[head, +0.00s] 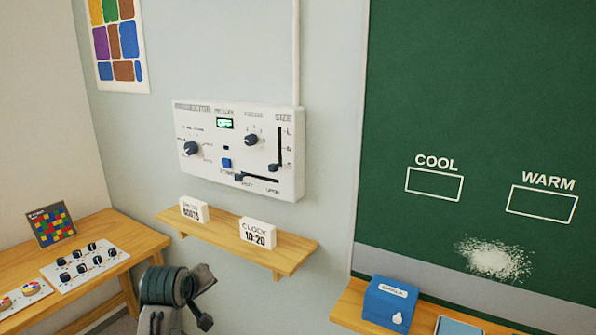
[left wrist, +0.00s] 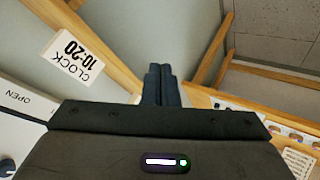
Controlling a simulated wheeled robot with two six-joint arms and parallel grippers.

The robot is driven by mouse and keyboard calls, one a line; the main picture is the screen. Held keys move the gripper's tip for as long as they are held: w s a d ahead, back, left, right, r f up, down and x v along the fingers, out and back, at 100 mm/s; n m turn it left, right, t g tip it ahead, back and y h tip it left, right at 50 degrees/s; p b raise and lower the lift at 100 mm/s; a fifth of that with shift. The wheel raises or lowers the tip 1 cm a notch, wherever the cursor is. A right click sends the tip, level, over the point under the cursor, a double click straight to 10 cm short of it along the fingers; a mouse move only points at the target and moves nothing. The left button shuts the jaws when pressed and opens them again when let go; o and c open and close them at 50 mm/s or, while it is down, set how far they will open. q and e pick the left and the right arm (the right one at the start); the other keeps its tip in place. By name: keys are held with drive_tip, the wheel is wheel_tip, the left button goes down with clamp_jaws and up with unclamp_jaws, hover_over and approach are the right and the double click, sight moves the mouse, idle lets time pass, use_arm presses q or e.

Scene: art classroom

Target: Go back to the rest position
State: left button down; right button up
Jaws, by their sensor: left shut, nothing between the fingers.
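My left gripper (head: 205,320) is low in the head view, in front of the wall below the small wooden shelf (head: 240,238). In the left wrist view its two dark fingers (left wrist: 161,84) lie together with nothing between them. They are apart from the shelf and from the white CLOCK 10-20 card (head: 258,233) on it, which also shows in the left wrist view (left wrist: 74,55). My right gripper is in neither view.
A white control panel (head: 240,190) hangs above the shelf. A wooden table (head: 100,235) with a knob board (head: 86,266) stands at left. A blue box (head: 388,303) sits on a ledge (head: 350,305) under the green board (head: 460,110). Bare wall lies between shelf and ledge.

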use_arm(q)
drive_tip(key=s+a+f+m+g, duration=0.2)
drive_tip(key=s+f, duration=0.9)
drive_tip(key=s, duration=0.1)
drive_tip(key=s+a+f+m+g+y, duration=0.1)
drive_tip(key=s+f+m+g, duration=0.2)
drive_tip(key=s, duration=1.2)
drive_tip(key=s+a+f+m+g, duration=0.1)
drive_tip(key=s+f+m, duration=0.3)
drive_tip(key=s, duration=1)
wheel_tip(320, 180, down, 32)
drive_tip(key=a+n+g, duration=0.1)
drive_tip(key=a, duration=0.2)
drive_tip(key=s+a+f+g, duration=0.1)
drive_tip(key=s+f, duration=1.7)
drive_tip(key=shift+s+f, duration=0.25)
drive_tip(key=shift+f, duration=0.05)
